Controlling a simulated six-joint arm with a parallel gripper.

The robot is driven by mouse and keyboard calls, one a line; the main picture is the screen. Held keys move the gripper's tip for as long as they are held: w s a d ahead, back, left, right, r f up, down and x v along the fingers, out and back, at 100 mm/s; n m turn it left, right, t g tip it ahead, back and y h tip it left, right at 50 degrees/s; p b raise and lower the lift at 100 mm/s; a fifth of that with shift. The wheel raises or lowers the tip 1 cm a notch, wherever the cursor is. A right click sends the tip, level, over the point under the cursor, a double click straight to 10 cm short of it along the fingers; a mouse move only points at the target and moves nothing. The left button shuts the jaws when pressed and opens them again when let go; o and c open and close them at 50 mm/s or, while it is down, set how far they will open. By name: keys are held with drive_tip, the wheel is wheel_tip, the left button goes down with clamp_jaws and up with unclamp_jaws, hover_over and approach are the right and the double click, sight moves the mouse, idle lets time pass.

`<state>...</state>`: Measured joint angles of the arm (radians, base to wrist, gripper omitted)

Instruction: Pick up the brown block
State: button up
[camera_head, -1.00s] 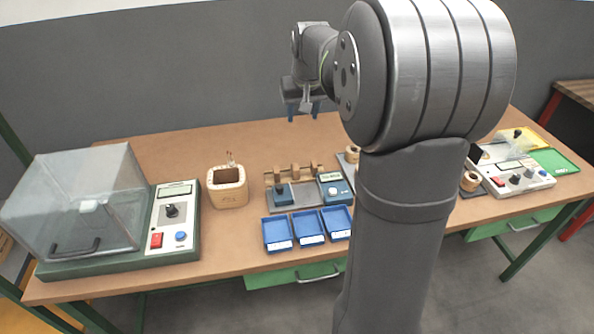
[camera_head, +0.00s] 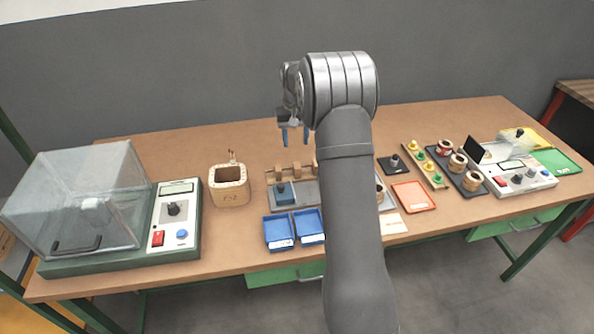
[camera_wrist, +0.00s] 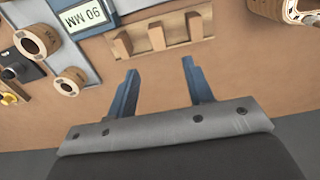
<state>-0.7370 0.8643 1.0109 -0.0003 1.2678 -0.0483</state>
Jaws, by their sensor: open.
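Several brown blocks stand in a row on a wooden rack behind the central blue station. One of these brown blocks (camera_head: 281,172) shows at the left end in the head view, and the right end of the row is partly hidden by my arm. In the wrist view, three brown blocks (camera_wrist: 157,38) stand on the rack (camera_wrist: 180,42) at the top middle. My gripper (camera_head: 295,138) points down above and behind the rack, its blue fingers apart and empty. In the wrist view, my gripper (camera_wrist: 160,68) has its fingertips below the row, with bare tabletop between them.
A wooden box marked F-2 (camera_head: 230,195) stands left of the rack, with a clear-hooded machine (camera_head: 90,205) farther left. Blue trays (camera_head: 279,232) lie in front. Wound coils (camera_wrist: 37,40) sit at the wrist view's left. The tabletop behind the rack is bare.

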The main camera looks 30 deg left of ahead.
sight(297, 165)
wheel_tip(297, 165, down, 6)
drive_tip(key=shift+f, duration=0.25)
drive_tip(key=shift+d+f, duration=0.15)
drive_tip(key=shift+f, duration=1.2)
drive_tip(key=shift+d+f, duration=0.15)
drive_tip(key=shift+f, duration=1.15)
clamp_jaws()
drive_tip(key=shift+r, duration=0.1)
